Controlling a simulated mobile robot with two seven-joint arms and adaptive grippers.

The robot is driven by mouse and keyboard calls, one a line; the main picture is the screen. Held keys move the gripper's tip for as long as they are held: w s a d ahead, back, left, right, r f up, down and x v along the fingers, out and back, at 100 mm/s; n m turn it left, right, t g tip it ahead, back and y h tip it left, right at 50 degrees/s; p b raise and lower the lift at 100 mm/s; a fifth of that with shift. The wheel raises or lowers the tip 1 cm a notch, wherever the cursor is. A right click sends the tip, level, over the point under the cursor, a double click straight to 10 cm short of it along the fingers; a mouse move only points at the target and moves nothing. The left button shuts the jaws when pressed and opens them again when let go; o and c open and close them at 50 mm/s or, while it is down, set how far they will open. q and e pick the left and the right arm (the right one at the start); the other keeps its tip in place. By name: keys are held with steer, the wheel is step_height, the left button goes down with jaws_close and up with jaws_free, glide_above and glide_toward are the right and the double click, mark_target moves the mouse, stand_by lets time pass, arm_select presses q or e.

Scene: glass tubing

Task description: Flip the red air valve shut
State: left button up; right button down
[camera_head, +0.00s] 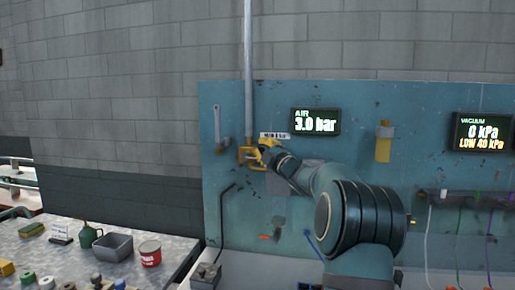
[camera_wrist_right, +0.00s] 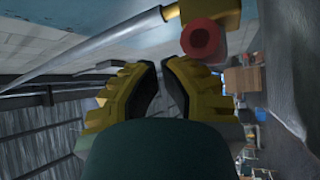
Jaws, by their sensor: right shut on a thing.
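In the head view, my right gripper (camera_head: 256,153) is up against the brass fitting (camera_head: 244,153) at the foot of the vertical pipe, on the teal board. In the wrist view, its two yellow fingers (camera_wrist_right: 161,85) stand close, with a narrow gap between the visible parts. The red end of the air valve handle (camera_wrist_right: 200,38) shows just above the right-hand finger, next to a yellow fitting (camera_wrist_right: 195,10). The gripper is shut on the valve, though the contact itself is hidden. The AIR display (camera_head: 315,122) reads 3.0 bar. My left gripper is not in view.
A grey pipe (camera_head: 248,70) runs up the wall from the fitting. A wrench-like tool (camera_head: 218,125) hangs left of it. A VACUUM display (camera_head: 482,132) is at right. The bench at lower left holds a grey bin (camera_head: 113,246) and a red can (camera_head: 150,254).

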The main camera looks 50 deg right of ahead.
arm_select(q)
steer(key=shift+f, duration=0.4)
arm_select(e)
steer(key=shift+s+f, duration=0.15)
steer(key=shift+f, duration=0.15)
